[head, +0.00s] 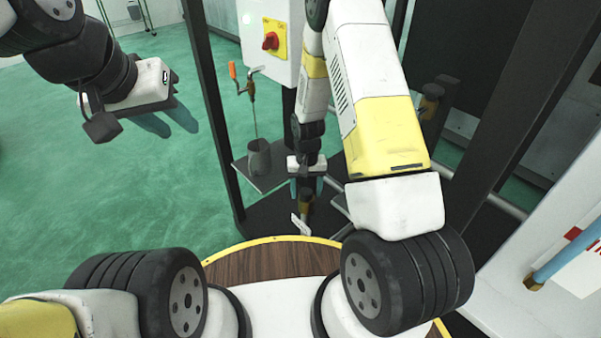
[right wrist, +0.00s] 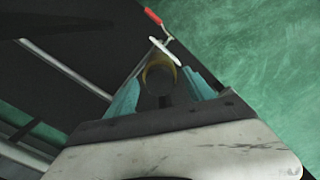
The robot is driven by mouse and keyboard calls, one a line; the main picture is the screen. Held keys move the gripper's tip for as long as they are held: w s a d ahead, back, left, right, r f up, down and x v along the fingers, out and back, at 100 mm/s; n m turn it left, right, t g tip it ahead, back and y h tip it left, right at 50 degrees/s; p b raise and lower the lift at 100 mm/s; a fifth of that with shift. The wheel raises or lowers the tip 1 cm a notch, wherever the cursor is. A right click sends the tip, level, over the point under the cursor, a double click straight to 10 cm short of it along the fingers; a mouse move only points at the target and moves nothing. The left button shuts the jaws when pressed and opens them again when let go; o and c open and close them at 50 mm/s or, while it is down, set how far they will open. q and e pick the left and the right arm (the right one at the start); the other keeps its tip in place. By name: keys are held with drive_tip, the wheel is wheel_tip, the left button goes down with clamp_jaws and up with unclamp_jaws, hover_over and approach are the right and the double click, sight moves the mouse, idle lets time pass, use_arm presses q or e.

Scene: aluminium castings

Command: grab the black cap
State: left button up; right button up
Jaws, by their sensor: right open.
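My right gripper (head: 306,188) points down over a dark stand, its teal fingers apart. A small brownish-yellow cylinder (head: 306,203) stands below and between them. In the right wrist view this cylinder (right wrist: 158,64) shows a yellowish rim and a dark middle between the open fingers (right wrist: 162,92); I cannot tell whether they touch it. No black cap can be made out for certain; the cylinder's dark part may be it. A dark grey cup-like piece (head: 259,157) stands on a small plate to the left of the right gripper. My left gripper (head: 168,120) is open and empty at upper left.
A tool with an orange handle (head: 233,71) rises by the cup-like piece. A red-handled lever (right wrist: 153,17) with a white bar lies close to the cylinder. Dark posts (head: 212,110) frame the stand. Green floor (head: 150,195) is clear on the left.

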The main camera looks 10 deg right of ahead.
drive_tip(key=shift+c, duration=0.2)
clamp_jaws()
